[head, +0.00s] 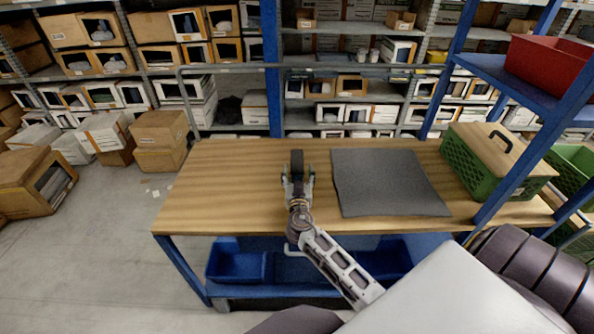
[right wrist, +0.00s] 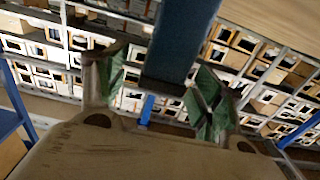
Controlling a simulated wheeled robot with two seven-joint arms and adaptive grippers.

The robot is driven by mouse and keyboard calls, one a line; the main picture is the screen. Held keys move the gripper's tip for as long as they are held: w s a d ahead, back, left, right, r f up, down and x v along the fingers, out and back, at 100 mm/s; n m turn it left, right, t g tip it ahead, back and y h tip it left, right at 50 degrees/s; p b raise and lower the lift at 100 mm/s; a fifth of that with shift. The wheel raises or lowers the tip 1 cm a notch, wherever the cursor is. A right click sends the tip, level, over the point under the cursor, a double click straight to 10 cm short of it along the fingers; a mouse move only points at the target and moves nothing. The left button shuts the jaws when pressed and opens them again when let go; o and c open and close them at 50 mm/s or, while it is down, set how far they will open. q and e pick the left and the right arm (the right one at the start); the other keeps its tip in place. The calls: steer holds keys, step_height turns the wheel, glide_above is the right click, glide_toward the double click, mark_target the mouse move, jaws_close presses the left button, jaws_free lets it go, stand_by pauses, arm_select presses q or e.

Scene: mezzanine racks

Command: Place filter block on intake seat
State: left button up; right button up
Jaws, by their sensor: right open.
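A dark upright block (head: 297,160), likely the filter block, shows at the middle of the wooden table. In the right wrist view a dark blue-grey block (right wrist: 184,40) comes down from the top edge between my fingers. My right gripper (head: 298,186) is open, with its green-padded fingers (right wrist: 160,92) on either side of the block. I cannot tell whether either pad touches it. The gripper hides part of the block in the head view. I cannot make out an intake seat for certain. My left gripper is not in view.
A grey mat (head: 388,182) lies right of the gripper on the table (head: 225,185). A green crate (head: 472,165) with a handled lid stands at the right end, near blue rack posts and a red bin (head: 550,65). The table's left part is clear.

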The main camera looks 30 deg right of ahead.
mark_target(297, 162)
steer(key=shift+w+d, duration=0.35)
steer(key=shift+w, duration=0.2)
steer(key=shift+p+x, duration=0.8)
steer(key=shift+x, duration=0.5)
steer(key=shift+f+p+x, duration=0.1)
steer(key=shift+p+x, duration=0.1)
steer(key=shift+x, duration=0.45)
steer(key=shift+f+p+x, duration=0.15)
steer(key=shift+p+x, duration=0.05)
steer(key=shift+x, duration=0.45)
steer(key=shift+a, duration=0.15)
steer(key=shift+c, duration=0.4)
steer(key=c, duration=1.2)
steer(key=shift+r, duration=0.15)
